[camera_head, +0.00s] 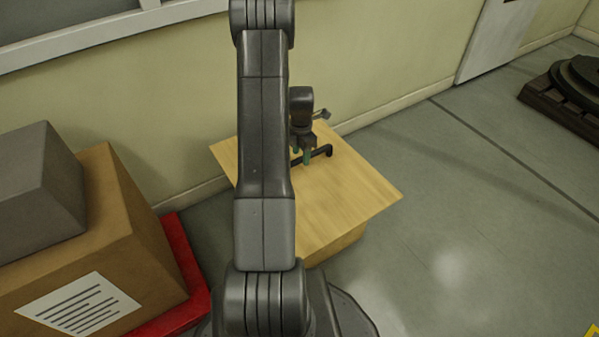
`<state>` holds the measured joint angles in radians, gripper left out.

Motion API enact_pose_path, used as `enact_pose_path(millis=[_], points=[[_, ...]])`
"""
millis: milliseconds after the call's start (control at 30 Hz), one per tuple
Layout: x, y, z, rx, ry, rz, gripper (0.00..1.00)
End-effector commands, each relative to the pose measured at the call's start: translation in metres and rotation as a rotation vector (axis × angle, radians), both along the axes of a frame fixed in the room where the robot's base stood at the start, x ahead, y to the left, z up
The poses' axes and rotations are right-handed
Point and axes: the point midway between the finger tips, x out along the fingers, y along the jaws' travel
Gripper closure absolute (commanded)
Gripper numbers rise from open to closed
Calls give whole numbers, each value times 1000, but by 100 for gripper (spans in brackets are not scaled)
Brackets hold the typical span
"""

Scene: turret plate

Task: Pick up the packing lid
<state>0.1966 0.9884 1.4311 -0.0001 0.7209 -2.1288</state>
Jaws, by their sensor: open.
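The packing lid (345,195) is a flat, light wooden board lying on a wooden box (338,248), overhanging it at the front. A dark bar handle (322,153) stands on the lid towards its far side. One finger shows in front of the bar; whether the bar lies fully between the fingers I cannot tell. My arm hides the left part of the lid.
A brown carton (150,240) with a grey box (40,190) on top stands on a red base (190,265) at left. A wall (370,60) runs behind the lid. Dark round plates (580,78) lie on a pallet at far right. Floor (480,210) right of the lid is clear.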

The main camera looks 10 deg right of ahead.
Motion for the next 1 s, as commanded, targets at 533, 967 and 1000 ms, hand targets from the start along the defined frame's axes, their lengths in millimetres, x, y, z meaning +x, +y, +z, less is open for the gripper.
enact_pose_path(millis=[533, 967, 1000], points=[[3, 4, -41, 0, 1, 0, 64], [3, 4, -41, 1, 1, 0, 100], [3, 4, -41, 1, 1, 0, 100]])
